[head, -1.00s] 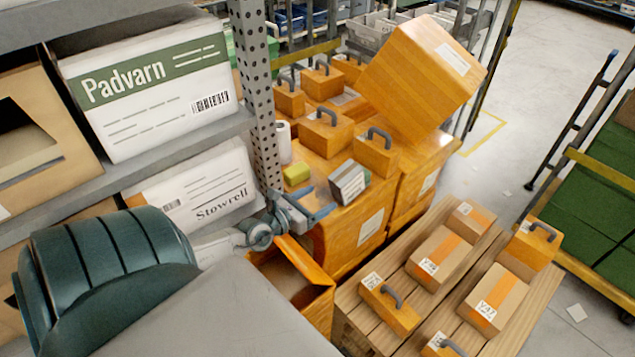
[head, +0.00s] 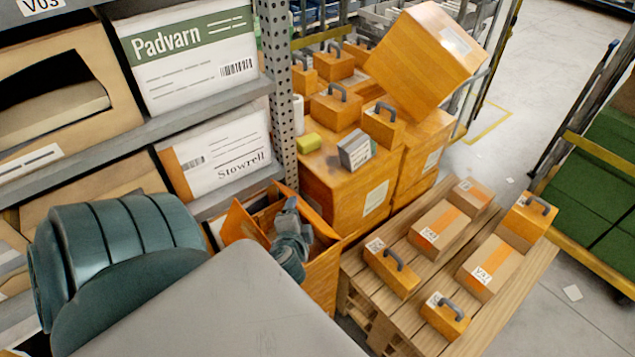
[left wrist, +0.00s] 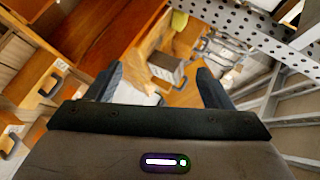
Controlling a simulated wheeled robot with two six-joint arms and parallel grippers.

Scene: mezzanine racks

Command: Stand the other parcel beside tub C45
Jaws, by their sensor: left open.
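My left gripper (head: 291,207) is over the open orange carton (head: 322,270) in the head view, apart from anything I can see. In the left wrist view its two fingers (left wrist: 158,82) are spread and empty. A small grey-and-white box (head: 355,150) stands on a large orange carton (head: 345,195); it also shows beyond the fingers in the left wrist view (left wrist: 166,67). Brown parcels with orange tape (head: 437,227) (head: 487,273) lie on a wooden pallet (head: 408,325). I cannot read C45 on anything. My right gripper is not in view.
A yellow-green block (head: 310,143) sits left of the small box. Handled orange boxes (head: 391,270) stand on the pallet and cartons. A big orange carton (head: 425,70) leans tilted behind. A perforated rack post (head: 276,90) stands close left.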

